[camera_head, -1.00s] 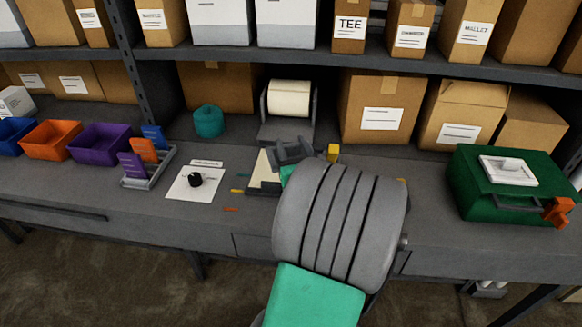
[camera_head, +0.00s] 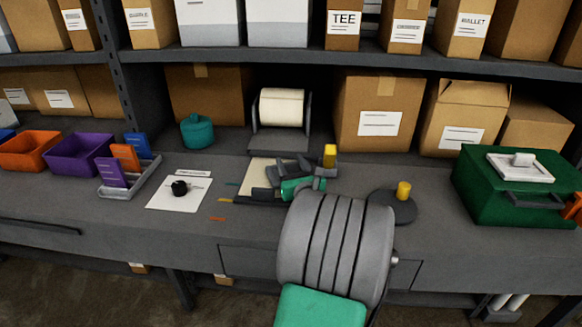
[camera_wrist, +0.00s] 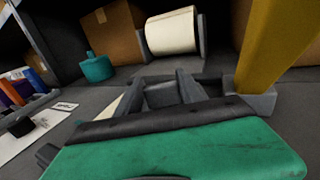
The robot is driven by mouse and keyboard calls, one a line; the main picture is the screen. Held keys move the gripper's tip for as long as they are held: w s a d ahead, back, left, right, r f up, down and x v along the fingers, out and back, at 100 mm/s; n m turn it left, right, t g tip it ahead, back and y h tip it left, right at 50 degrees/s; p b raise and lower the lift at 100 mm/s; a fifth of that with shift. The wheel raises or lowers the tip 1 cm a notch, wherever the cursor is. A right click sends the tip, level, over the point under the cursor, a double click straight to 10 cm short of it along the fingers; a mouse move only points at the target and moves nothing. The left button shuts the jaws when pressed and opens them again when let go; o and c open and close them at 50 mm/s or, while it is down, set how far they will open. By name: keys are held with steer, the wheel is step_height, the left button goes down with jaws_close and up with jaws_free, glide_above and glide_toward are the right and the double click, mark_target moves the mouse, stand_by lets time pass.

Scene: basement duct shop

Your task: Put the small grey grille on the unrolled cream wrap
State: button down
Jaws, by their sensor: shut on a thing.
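My gripper (camera_head: 288,173) is over the bench at the unrolled cream wrap (camera_head: 259,171), below the wrap roll. Its grey fingers, seen in the wrist view (camera_wrist: 163,83), are shut on a small grey piece, the grille (camera_wrist: 165,97), mostly hidden between them. The sheet shows only at its left part; the fingers and my arm cover the rest. I cannot tell whether the grille touches the sheet. The cream roll (camera_head: 281,106) sits in a grey holder behind, also in the wrist view (camera_wrist: 172,31).
A yellow post (camera_head: 330,155) stands close right of the fingers. A dark disc with a yellow knob (camera_head: 403,190) and a green box (camera_head: 515,205) are further right.

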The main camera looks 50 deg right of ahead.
steer(key=shift+f, duration=0.15)
steer(key=c, duration=0.7)
jaws_free()
steer(key=shift+r, duration=0.25)
steer(key=v, duration=1.1)
steer(key=shift+s+d+f+b, duration=0.1)
steer(key=shift+b, duration=0.2)
steer(key=shift+s+a, duration=0.35)
steer(key=shift+s, duration=0.05)
